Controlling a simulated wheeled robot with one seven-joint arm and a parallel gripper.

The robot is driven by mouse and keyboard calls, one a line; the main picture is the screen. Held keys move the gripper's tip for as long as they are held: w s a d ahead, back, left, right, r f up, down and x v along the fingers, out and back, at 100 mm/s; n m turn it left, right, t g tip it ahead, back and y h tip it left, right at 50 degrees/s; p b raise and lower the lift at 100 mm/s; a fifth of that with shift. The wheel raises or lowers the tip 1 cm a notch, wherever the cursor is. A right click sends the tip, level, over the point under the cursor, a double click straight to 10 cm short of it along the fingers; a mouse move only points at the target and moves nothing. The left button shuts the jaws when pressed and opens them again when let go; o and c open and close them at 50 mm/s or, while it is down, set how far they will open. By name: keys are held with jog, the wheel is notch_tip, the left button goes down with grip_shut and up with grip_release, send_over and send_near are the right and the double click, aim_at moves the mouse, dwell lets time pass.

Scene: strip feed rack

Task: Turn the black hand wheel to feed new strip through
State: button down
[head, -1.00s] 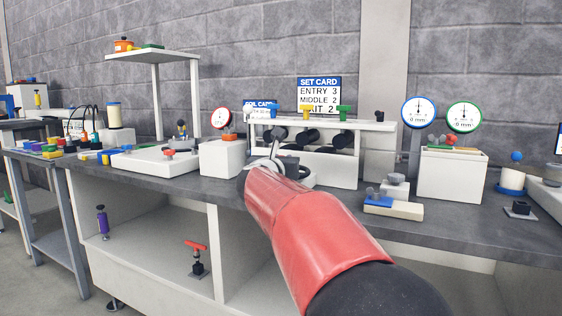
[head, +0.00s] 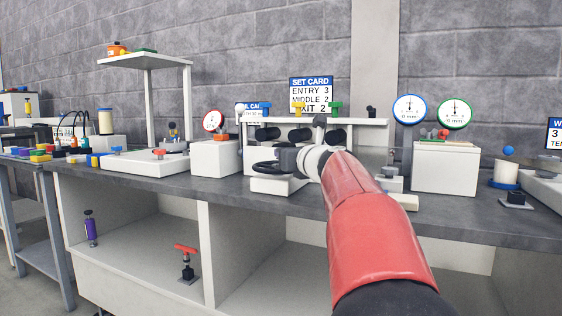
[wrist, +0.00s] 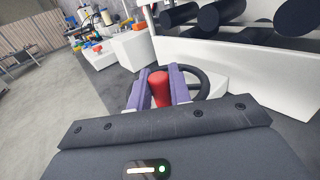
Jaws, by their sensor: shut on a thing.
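The black hand wheel (head: 263,169) is at the front of the white strip feed rack (head: 350,168) in the head view. In the wrist view the wheel's rim (wrist: 205,82) shows just right of the fingers, beside the rack's white base. My gripper (wrist: 160,76) has two purple fingers, shut on a red knob (wrist: 159,90), which looks like the wheel's handle. How the knob joins the wheel is hidden. In the head view my gripper's dark body is at the right of the wheel, and its fingertips are hard to make out.
Dark rollers (head: 300,134) sit in the rack above the wheel. A white box with a red-rimmed dial (head: 213,121) stands at left. Small blocks (head: 391,182) and a white box (head: 445,168) stand at right. The set card (head: 311,95) is behind.

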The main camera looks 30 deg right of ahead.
jog(key=n+y+p, duration=0.1)
jog(key=d+y, duration=0.1)
jog(key=y, duration=0.1)
jog(key=shift+d+r+n+p, duration=0.2)
jog(key=shift+n+p, duration=0.15)
jog(key=shift+n, duration=0.05)
jog(key=n+y+p, duration=0.1)
jog(key=y+p, duration=0.1)
jog(key=p, duration=0.1)
jog(key=d+n+g+y+p, duration=0.1)
jog(key=shift+w+r+n+y+p, duration=0.2)
jog(key=shift+w+n+y+p, duration=0.1)
jog(key=shift+y, duration=0.1)
jog(key=n+g+y+p, duration=0.1)
jog(key=p, duration=0.1)
jog(key=n+g+y+p, duration=0.1)
jog(key=y+p, duration=0.1)
jog(key=p, duration=0.1)
jog(key=shift+w+d+f, duration=0.15)
jog(key=shift+w+d, duration=0.05)
jog(key=shift+d, duration=0.2)
jog(key=shift+d+f+n+g+y+p, duration=0.15)
jog(key=shift+n+g+y+p, duration=0.15)
jog(key=shift+n+y+p, duration=0.5)
jog(key=shift+f, duration=0.1)
jog(key=c, duration=1.3)
grip_release()
jog(key=shift+c, duration=0.2)
